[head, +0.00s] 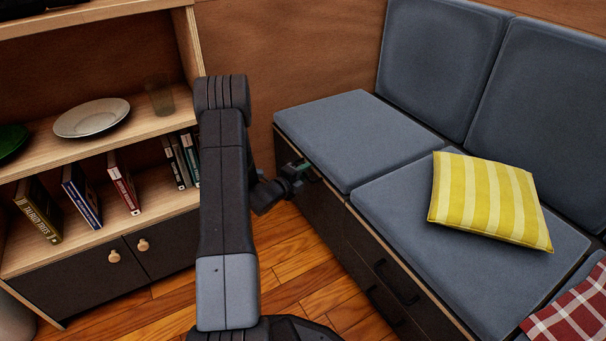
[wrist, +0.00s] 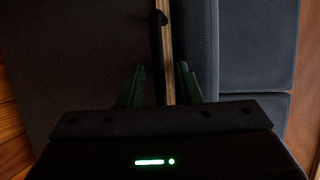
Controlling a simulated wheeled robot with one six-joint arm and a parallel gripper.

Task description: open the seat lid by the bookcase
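The seat lid by the bookcase carries a blue-grey cushion (head: 355,138) and lies flat on the dark bench. In the wrist view its light wooden edge (wrist: 168,50) runs up the picture, with the cushion (wrist: 197,45) to its right. A thin dark handle (wrist: 157,19) lies along that edge. My gripper (head: 304,168) is at the front edge of this seat in the head view. In the wrist view my gripper (wrist: 160,84) has its green fingers apart, one on each side of the wooden edge and handle. Whether they touch is unclear.
The bookcase (head: 150,125) with books, a plate (head: 91,117) and a glass stands left. A second seat cushion (head: 470,220) holds a yellow striped pillow (head: 490,200). A drawer handle (head: 396,283) is on the bench front. Wooden floor (head: 300,265) is clear between bookcase and bench.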

